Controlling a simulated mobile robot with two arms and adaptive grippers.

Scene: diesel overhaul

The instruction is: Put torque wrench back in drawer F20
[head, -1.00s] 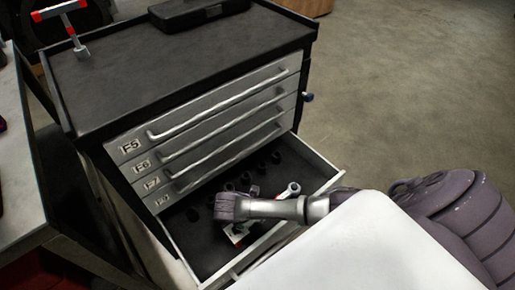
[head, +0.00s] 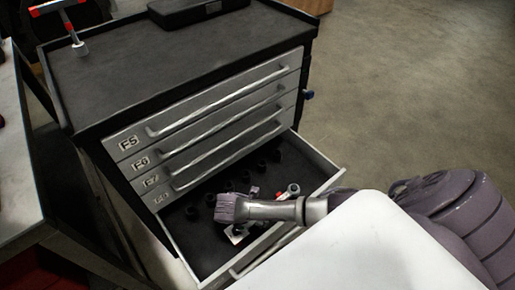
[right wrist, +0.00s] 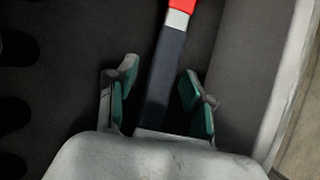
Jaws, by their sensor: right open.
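The torque wrench (right wrist: 168,75) shows in the right wrist view, with a dark handle, a silver band and a red part above it. It lies along the dark floor of the open bottom drawer (head: 190,255). The drawer's label is too small to read for certain. My right gripper (right wrist: 159,77) is open, its green-padded fingers on either side of the dark handle with gaps showing. In the head view my right wrist (head: 240,208) is over the drawer and hides much of the wrench and the fingers. My left gripper is not in view.
Shut drawers (head: 205,120) with long handles sit above the open one. The black cabinet top (head: 140,75) holds a dark case (head: 190,12) and a red-handled T-shaped tool (head: 70,22). Several dark round pieces (head: 227,186) stand in the drawer. A bench (head: 25,160) is at left.

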